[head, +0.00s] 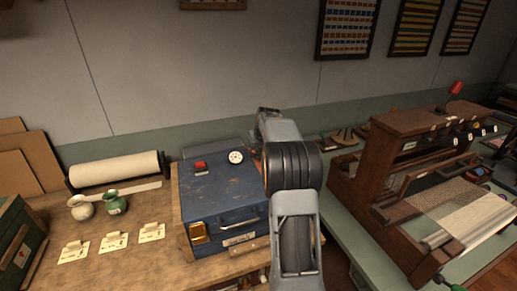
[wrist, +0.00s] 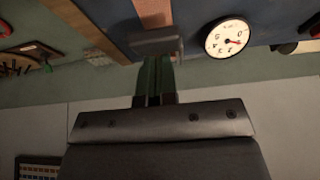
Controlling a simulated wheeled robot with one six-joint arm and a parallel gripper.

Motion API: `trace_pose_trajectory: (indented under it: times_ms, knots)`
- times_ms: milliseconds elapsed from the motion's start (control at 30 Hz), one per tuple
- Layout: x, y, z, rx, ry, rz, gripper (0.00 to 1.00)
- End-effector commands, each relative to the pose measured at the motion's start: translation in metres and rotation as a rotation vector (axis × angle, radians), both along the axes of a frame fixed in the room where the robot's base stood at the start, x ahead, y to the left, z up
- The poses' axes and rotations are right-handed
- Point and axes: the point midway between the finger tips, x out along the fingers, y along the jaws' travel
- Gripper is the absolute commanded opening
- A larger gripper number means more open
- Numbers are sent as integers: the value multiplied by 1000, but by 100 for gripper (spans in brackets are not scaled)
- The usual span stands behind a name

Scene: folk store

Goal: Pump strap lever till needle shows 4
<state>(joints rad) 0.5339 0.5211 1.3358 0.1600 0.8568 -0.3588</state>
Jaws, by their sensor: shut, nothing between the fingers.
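The blue case (head: 222,196) stands on the workbench, its worn top facing up. A round white gauge (head: 236,157) sits at the back of its top. The gauge is larger in the wrist view (wrist: 229,38); its red needle lies near the 0 mark, and I cannot read it exactly. A copper-coloured strap (wrist: 153,12) runs along the blue top beside the gauge. My gripper (wrist: 156,60) is shut and empty, near the strap's end; I cannot tell whether it touches. A grey block (wrist: 157,42) shows there, perhaps the lever end. My arm hides this part in the head view.
A red-topped part (head: 199,166) sits on the case left of the gauge. Two small jars (head: 114,202), paper cards (head: 114,242) and a white roll (head: 115,168) lie to the left. A wooden loom (head: 400,170) stands close on the right.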

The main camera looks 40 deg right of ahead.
Motion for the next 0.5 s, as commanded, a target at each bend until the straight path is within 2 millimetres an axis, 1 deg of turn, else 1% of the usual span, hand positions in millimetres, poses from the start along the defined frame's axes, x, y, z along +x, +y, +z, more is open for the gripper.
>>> trace_pose_trajectory:
  times_ms: [33,500]
  knots:
    - [0,0,8,0,0,0,0]
    - [0,0,67,0,0,0,0]
